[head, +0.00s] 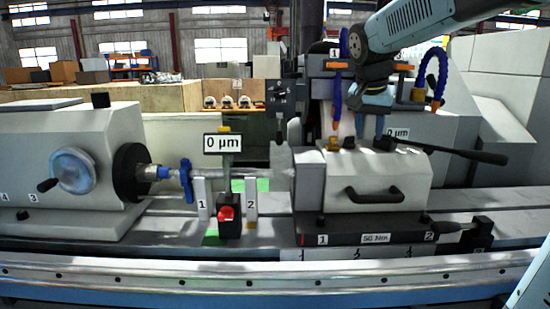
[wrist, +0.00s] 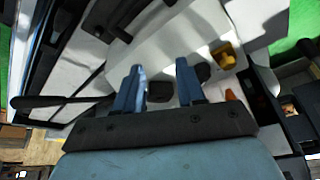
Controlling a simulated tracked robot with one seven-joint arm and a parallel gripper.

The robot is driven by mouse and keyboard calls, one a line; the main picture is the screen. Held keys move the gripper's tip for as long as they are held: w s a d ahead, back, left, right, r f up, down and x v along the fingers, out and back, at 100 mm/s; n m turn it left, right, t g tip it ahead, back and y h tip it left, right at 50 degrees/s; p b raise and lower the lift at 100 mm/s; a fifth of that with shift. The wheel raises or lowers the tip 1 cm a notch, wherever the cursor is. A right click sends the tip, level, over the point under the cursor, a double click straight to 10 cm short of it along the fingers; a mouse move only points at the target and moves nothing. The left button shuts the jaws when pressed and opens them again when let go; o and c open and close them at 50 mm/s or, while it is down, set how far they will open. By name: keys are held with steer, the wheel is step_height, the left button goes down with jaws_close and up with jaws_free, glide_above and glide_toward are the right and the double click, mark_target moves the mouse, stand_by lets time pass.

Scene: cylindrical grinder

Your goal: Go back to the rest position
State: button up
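My gripper (head: 369,130) hangs at the lower end of my arm, over the top of the white tailstock-like housing (head: 405,180) on the right of the machine. In the wrist view, the two blue fingers of my gripper (wrist: 159,88) stand apart with a gap between them. Nothing is seen held in the gap. A dark knob (wrist: 160,92) shows behind the gap; I cannot tell how far below the fingers it is. A yellow part (wrist: 224,55) lies to the right of the fingers.
A long black lever (head: 450,150) sticks out right of the housing. A blue coolant hose (head: 438,78) curves close to my arm. The workhead (head: 70,165) stands at the left, with a shaft (head: 265,173) running to the housing. A 0 µm display (head: 222,144) stands mid-bed.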

steer(key=s+f+n+t+y, duration=0.1)
steer(key=s+f+n, duration=0.2)
steer(key=s, duration=0.8)
steer(key=s+f+n+y, duration=0.1)
steer(key=s+f+n, duration=0.2)
steer(key=s, duration=0.9)
step_height(320, 180, down, 3)
steer(key=shift+f+t, duration=0.15)
steer(key=shift+t, duration=0.25)
steer(key=shift+s, duration=0.15)
